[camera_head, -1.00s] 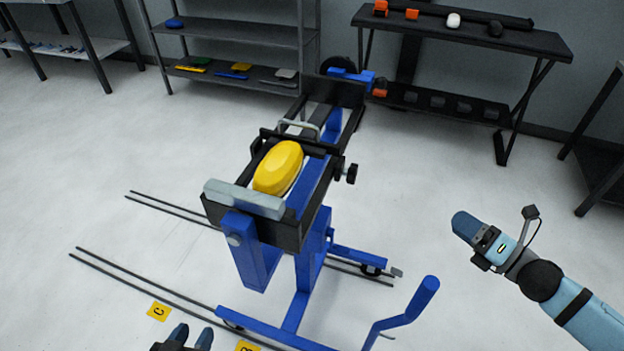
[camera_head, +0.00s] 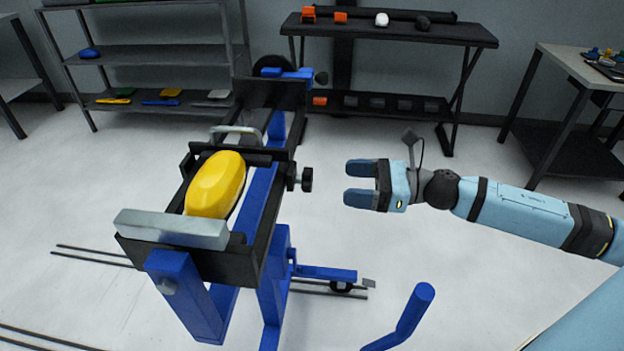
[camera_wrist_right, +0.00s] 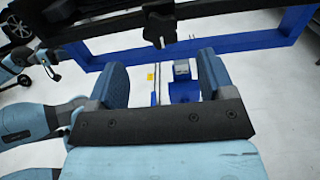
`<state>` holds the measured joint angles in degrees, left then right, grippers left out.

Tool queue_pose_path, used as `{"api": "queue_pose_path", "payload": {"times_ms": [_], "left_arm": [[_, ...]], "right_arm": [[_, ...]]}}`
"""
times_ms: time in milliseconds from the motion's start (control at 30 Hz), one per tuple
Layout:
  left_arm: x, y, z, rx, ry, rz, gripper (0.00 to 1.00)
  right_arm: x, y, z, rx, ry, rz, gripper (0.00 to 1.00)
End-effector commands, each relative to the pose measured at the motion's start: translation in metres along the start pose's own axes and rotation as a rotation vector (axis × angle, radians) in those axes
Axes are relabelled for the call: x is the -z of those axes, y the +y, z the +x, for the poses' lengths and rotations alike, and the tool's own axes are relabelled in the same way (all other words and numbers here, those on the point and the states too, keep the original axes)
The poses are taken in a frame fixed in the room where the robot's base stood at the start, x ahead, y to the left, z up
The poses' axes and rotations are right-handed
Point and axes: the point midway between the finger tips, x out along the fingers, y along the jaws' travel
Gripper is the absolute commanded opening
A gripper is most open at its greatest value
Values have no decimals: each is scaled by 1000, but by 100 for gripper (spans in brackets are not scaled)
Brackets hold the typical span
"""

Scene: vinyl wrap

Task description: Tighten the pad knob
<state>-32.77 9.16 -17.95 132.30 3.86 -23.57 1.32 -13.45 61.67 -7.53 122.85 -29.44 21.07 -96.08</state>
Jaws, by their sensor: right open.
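The pad knob (camera_head: 306,179) is a black knob on the right side of the black and blue machine frame (camera_head: 262,225). It also shows in the right wrist view as a black lobed knob (camera_wrist_right: 160,27), above and beyond the fingertips. My right gripper (camera_head: 360,183) is open and empty, to the right of the knob and apart from it, fingers pointing left toward it. In the right wrist view its two blue fingers (camera_wrist_right: 163,72) are spread with nothing between them. My left gripper is not in the head view; at the wrist view's left edge, a blue arm part partly shows.
A yellow pad-like block (camera_head: 215,185) lies in the frame behind a grey bar (camera_head: 172,228). A blue angled handle (camera_head: 405,318) rises at the bottom. Shelves (camera_head: 150,60) and a black table (camera_head: 385,30) stand at the back.

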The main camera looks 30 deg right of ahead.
Motion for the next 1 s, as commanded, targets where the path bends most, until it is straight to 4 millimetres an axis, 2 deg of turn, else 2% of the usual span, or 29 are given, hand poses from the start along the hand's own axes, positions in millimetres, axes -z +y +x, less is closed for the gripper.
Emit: {"api": "queue_pose_path", "payload": {"times_ms": [600,800,1000], "left_arm": [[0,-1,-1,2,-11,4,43],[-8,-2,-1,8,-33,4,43],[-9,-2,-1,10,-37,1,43]], "right_arm": [[-2,-1,68,0,-3,1,75],[-1,0,80,1,-1,0,75],[0,0,83,0,0,1,75]]}}
